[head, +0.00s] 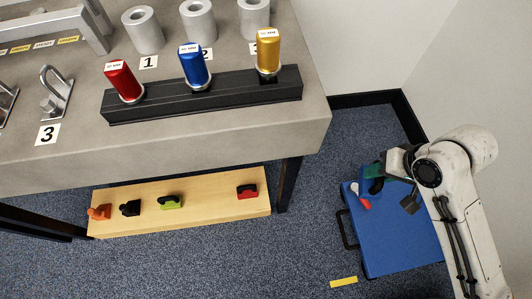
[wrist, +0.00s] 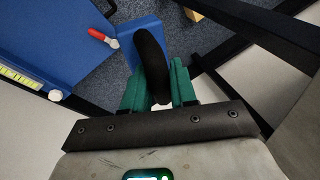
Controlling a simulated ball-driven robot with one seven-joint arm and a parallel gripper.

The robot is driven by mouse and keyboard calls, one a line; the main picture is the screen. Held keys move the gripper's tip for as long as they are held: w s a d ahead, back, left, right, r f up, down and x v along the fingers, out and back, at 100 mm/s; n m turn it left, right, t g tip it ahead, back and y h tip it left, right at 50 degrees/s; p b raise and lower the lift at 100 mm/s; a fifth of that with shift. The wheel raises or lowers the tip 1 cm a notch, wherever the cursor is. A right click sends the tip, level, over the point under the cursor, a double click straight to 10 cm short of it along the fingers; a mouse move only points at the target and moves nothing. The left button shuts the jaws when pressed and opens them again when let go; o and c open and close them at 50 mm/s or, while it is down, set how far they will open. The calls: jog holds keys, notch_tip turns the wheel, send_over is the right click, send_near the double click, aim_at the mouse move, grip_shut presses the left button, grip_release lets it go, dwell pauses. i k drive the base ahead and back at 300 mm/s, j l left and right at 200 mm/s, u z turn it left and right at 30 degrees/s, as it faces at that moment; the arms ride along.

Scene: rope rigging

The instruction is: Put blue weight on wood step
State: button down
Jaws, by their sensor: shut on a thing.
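My gripper (head: 377,174) is at the right in the head view, over the far end of a blue case. In the wrist view, its green fingers (wrist: 158,85) are shut on the curved black handle of the blue weight (wrist: 144,28). The weight's blue body blends with the blue case in the head view, so I cannot tell whether they touch. The wood step (head: 220,207) is a low pale board under the table at the left, well apart from my gripper. Orange, black, green and red weights stand on it, with a bare stretch between green and red.
The blue case (head: 405,240) lies on the carpet; a red-and-white tool (head: 361,196) is at its left edge. A table leg (head: 288,184) stands between my gripper and the step. The grey table (head: 220,140) overhangs the step. A yellow strip (head: 343,282) lies on the floor.

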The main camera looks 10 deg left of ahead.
aim_at(211, 198)
jog(key=k+l+u, duration=0.15)
jog(key=u, duration=0.2)
jog(key=k+l+u, duration=0.1)
jog(key=u, duration=0.25)
